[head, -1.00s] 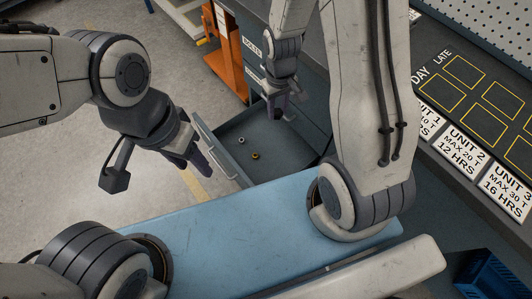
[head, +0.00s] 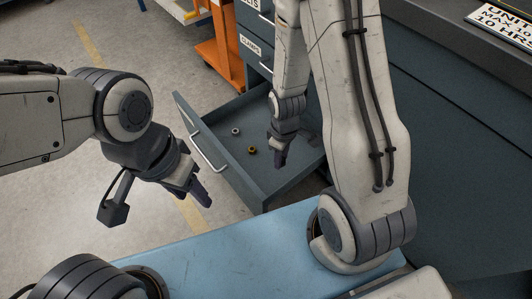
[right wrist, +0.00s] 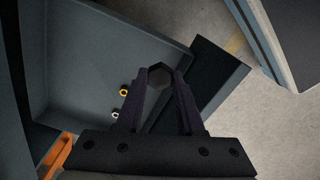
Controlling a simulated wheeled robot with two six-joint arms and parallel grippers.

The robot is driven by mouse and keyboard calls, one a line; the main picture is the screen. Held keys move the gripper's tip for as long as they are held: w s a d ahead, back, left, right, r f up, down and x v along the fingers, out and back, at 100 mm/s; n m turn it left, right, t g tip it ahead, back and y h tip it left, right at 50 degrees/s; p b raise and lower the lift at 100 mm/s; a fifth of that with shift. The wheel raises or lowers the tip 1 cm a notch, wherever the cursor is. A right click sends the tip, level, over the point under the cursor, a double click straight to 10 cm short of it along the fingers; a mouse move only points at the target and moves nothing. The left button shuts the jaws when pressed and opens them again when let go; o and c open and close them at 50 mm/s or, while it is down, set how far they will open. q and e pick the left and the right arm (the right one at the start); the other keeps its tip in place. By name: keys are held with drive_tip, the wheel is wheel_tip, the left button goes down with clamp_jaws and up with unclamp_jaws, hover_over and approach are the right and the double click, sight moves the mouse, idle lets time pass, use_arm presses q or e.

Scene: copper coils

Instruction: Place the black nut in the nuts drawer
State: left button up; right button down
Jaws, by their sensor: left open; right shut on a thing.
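The black nut (right wrist: 159,76), a dark hex shape, is gripped between the fingertips of my right gripper (right wrist: 160,78) in the right wrist view. In the head view my right gripper (head: 279,160) points down over the open grey drawer (head: 262,192), and the nut is too small or hidden to make out there. A silver nut (head: 236,131) and a brass nut (head: 251,149) lie on the drawer floor, left of the right gripper. My left gripper (head: 201,192) is open and empty, outside the drawer near its front handle (head: 208,155). I see no label on the open drawer.
Closed drawers, one labelled CLAMPS (head: 250,47), stand behind the open drawer. An orange frame (head: 226,50) is beyond them. A blue surface (head: 240,245) lies in front. Grey floor (head: 60,210) is open at the left.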

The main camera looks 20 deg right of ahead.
drive_tip(key=f+b, duration=0.2)
drive_tip(key=f, duration=0.2)
drive_tip(key=s+f+n+b, duration=0.1)
drive_tip(key=f+b, duration=0.2)
drive_tip(key=f, duration=0.1)
drive_tip(key=f+n+b, duration=0.1)
drive_tip(key=f+b, duration=0.2)
drive_tip(key=f, duration=0.1)
drive_tip(key=shift+s, duration=0.15)
drive_tip(key=b, duration=0.7)
hover_over(270, 171)
drive_tip(key=f, duration=0.4)
drive_tip(key=s+f, duration=0.1)
drive_tip(key=f, duration=0.1)
drive_tip(key=shift+f, duration=0.3)
drive_tip(key=shift+w+f, duration=0.15)
drive_tip(key=shift+w, duration=0.4)
wheel_tip(270, 171, down, 4)
drive_tip(key=b, duration=0.4)
drive_tip(key=c, duration=0.5)
unclamp_jaws()
drive_tip(key=shift+c, duration=0.2)
use_arm(q)
wheel_tip(270, 171, down, 21)
drive_tip(key=shift+f, duration=0.2)
